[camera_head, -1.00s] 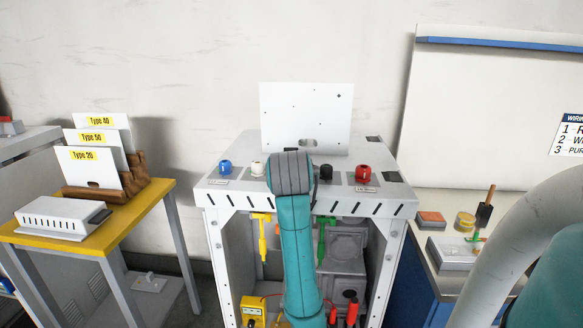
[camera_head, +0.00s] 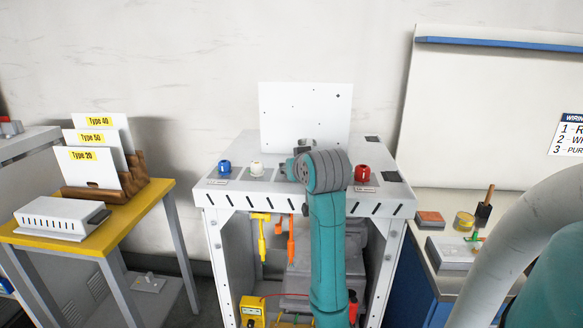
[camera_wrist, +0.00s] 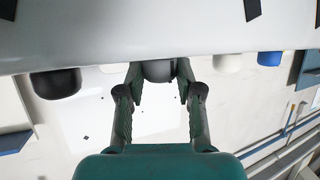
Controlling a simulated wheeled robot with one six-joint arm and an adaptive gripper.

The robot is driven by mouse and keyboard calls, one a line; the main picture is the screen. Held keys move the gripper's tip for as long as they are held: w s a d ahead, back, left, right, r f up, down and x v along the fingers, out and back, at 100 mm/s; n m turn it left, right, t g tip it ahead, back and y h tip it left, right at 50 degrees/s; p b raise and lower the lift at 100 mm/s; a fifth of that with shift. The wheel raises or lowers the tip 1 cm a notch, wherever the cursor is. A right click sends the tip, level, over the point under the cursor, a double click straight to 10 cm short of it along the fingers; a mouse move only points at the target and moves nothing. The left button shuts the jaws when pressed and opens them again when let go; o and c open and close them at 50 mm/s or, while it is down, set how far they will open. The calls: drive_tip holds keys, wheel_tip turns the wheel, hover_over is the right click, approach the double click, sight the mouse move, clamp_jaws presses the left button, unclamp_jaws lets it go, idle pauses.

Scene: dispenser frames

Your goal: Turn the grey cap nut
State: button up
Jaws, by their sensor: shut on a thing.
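The grey cap nut (camera_wrist: 159,71) shows in the wrist view between the two fingertips of my gripper (camera_wrist: 160,76), which is shut on it. Its far part is hidden by the white housing edge in that view. In the head view the grey cap nut cannot be made out; my wrist and arm cover that part of the white cabinet's sloped top (camera_head: 240,185).
A black cap (camera_wrist: 56,83) is left of my gripper in the wrist view. Blue (camera_head: 224,168), white (camera_head: 256,169) and red (camera_head: 362,174) caps stand on the cabinet top. An upright white plate (camera_head: 305,112) rises behind. The yellow table (camera_head: 150,205) is left.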

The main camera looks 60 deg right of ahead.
drive_tip(key=shift+d+n+t+y, duration=0.1)
drive_tip(key=shift+n+t+y, duration=0.3)
drive_tip(key=shift+n+y, duration=0.2)
drive_tip(key=o, duration=1.2)
drive_tip(key=shift+c, duration=0.2)
drive_tip(key=v, duration=0.7)
drive_tip(key=shift+s, duration=0.25)
